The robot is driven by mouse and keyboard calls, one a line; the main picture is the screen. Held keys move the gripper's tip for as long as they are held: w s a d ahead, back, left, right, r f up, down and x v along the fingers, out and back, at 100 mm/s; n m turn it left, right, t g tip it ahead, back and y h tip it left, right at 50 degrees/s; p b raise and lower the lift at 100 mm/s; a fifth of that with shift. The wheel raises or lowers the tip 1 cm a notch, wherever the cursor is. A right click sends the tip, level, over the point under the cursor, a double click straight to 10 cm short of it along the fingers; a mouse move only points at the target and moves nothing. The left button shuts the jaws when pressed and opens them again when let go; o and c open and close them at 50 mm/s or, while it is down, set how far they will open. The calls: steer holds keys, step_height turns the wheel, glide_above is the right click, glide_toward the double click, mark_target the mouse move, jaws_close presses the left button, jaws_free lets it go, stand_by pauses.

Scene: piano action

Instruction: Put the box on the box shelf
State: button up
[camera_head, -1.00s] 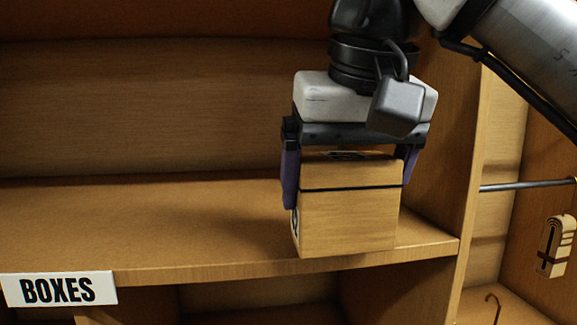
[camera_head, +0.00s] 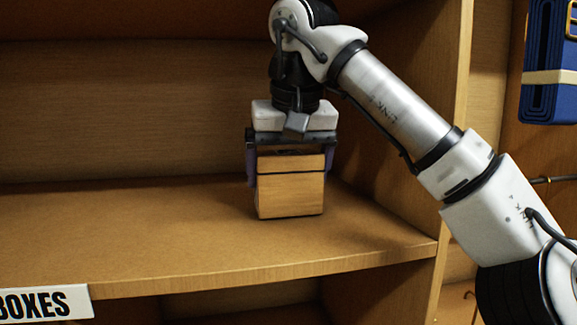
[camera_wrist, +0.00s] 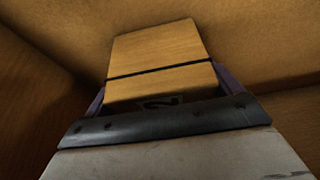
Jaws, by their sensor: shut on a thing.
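The box (camera_head: 291,192) is a light wooden cube with a dark line near its top. My gripper (camera_head: 292,165) is shut on it from above, with a purple finger on each side. The box is upright over the box shelf (camera_head: 150,235), back from its front edge. I cannot tell whether its underside touches the board. In the wrist view the box (camera_wrist: 160,55) sits between the fingers, with a dark mark on its top near the gripper. The "BOXES" label (camera_head: 35,304) is on the shelf's front edge at left.
The shelf is bare to the left of the box. A wooden side wall (camera_head: 440,190) closes it on the right. Past that wall a folded blue item with a pale band (camera_head: 550,78) shows at the upper right. A back wall (camera_head: 120,110) stands behind.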

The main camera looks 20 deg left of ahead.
steer(key=shift+s+d, duration=0.1)
steer(key=shift+f, duration=0.15)
steer(key=o, duration=0.8)
steer(key=shift+o, duration=0.2)
steer(key=shift+s+r, duration=0.1)
steer(key=shift+r, duration=0.35)
steer(key=s+d, duration=0.2)
steer(key=s, duration=0.1)
steer(key=s+d, duration=0.2)
steer(key=s, duration=0.1)
steer(key=s+d+b, duration=0.1)
steer(key=s+d, duration=0.2)
steer(key=s, duration=0.1)
steer(key=shift+r, duration=0.25)
